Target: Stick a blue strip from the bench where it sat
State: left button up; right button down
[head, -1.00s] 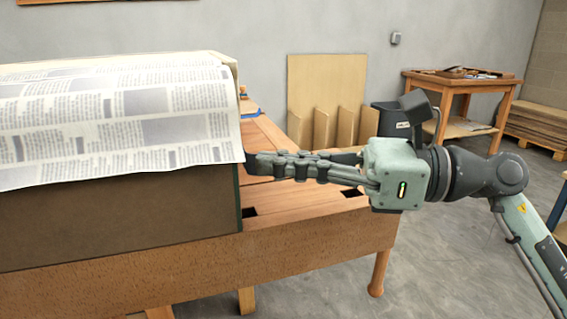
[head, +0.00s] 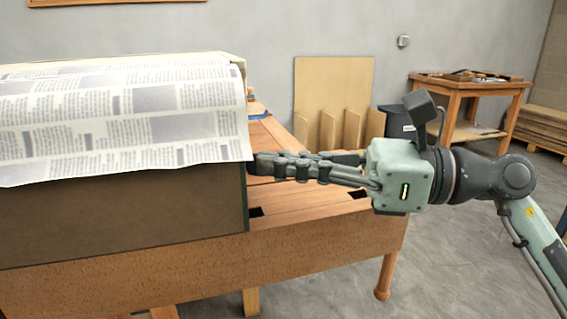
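A small bit of blue strip (head: 264,116) shows on the far part of the wooden bench (head: 290,216), just past the right end of a brown block-like form (head: 120,222). A newspaper-printed sheet (head: 120,120) drapes over the form's top and hangs down its front. My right gripper (head: 254,164) reaches in from the right, its fingertips at the form's right end by the sheet's lower right corner. Its fingers are seen side-on and overlap, so I cannot tell whether they are open, shut, or touching the sheet. My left gripper is not in view.
The bench top right of the form is bare, with dark rectangular slots (head: 358,194). Upright boards (head: 335,95) lean on the back wall. A small wooden table (head: 470,84) with items on it stands at the back right. Open floor lies to the right.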

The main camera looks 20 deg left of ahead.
jog(key=shift+s+a, duration=0.3)
jog(key=shift+a, duration=0.1)
dwell(1.2)
jog(key=c, duration=1.6)
grip_release()
jog(key=shift+c, duration=0.2)
jog(key=shift+w+d+f, duration=0.15)
jog(key=shift+w+d, duration=0.15)
jog(key=shift+d, duration=0.1)
jog(key=shift+w+d+b, duration=0.5)
jog(key=shift+d, duration=0.25)
jog(key=shift+w+d+b, duration=0.55)
jog(key=shift+d, duration=0.25)
jog(key=shift+w+d+b, duration=0.5)
jog(key=shift+d, duration=0.25)
jog(key=shift+w+d, duration=0.15)
jog(key=shift+d, duration=0.05)
